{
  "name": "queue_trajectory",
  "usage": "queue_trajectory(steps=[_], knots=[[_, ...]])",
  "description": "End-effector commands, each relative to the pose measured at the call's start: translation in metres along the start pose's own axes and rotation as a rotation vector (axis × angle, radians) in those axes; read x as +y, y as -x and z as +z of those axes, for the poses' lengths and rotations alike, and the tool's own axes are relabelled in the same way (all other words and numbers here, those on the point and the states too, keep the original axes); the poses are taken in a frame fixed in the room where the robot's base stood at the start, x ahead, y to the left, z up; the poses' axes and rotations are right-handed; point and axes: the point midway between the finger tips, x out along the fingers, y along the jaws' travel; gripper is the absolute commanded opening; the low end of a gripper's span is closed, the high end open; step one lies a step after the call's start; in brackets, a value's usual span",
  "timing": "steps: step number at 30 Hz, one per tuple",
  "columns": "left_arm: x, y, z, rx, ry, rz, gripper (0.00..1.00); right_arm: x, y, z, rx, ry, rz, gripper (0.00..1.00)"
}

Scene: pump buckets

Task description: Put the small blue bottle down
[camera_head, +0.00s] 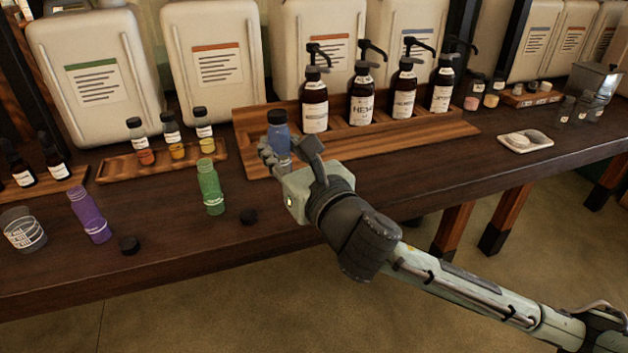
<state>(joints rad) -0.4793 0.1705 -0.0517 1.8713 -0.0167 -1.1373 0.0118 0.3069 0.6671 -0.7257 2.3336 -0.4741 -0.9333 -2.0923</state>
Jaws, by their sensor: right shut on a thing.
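The small blue bottle (279,130) has a dark cap and stands upright between the fingers of my right gripper (289,156). My right gripper is shut on it, over the left end of the long wooden tray (385,151). The fingers hide the bottle's lower part, so I cannot tell whether its base touches the tray. My left gripper is not in view.
Several dark pump bottles (362,95) stand in the tray, right of the blue bottle. The table front right of my gripper is clear.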

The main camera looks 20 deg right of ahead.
Motion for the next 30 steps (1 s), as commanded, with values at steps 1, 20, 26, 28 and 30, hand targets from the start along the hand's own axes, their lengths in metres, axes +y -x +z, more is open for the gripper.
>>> queue_trajectory(steps=[1,20,26,28,30], knots=[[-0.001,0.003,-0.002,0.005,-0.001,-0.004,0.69,-0.014,0.001,-0.012,0.005,0.006,-0.005,0.0],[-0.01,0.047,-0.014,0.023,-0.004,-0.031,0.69,-0.067,0.002,-0.077,0.002,-0.003,0.001,0.0],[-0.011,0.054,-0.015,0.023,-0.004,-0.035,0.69,-0.067,0.002,-0.081,-0.001,0.001,0.001,0.0],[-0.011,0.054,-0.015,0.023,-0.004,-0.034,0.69,-0.067,0.002,-0.081,-0.001,0.001,0.001,0.0],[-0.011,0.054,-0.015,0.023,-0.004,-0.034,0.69,-0.067,0.002,-0.081,-0.001,0.0,0.001,0.0]])
